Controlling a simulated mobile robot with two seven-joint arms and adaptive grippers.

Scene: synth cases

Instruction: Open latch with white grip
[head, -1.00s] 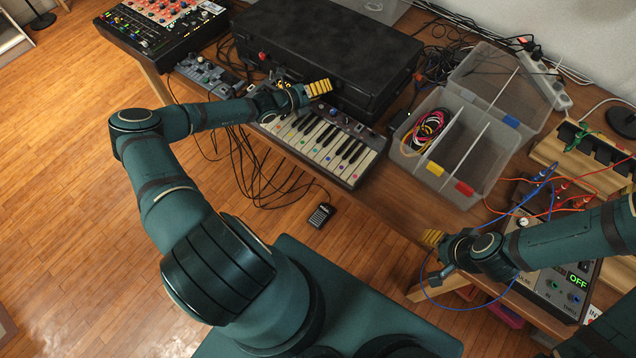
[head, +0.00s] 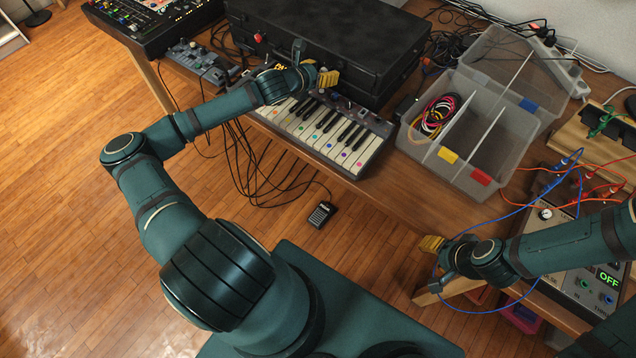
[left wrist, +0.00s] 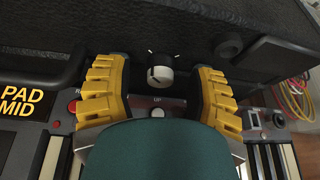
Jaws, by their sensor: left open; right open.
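A latch with a white grip (left wrist: 160,76) shows in the left wrist view, low on the front of a black case (left wrist: 190,32). The grip is round, with a dark mark. My left gripper (left wrist: 157,95) is open, its yellow-padded fingers on either side of the grip, with gaps between. In the head view my left gripper (head: 314,66) is at the front of the case (head: 330,35), above the keyboard, and I cannot make out the white grip there. My right gripper (head: 437,262) is open and empty at the table's front edge.
A small keyboard (head: 325,135) lies in front of the case, under my left gripper. Its display (left wrist: 22,102) reads PAD MID. A clear divided box (head: 470,140) with an open lid stands right of it. Cables hang off the table's front edge.

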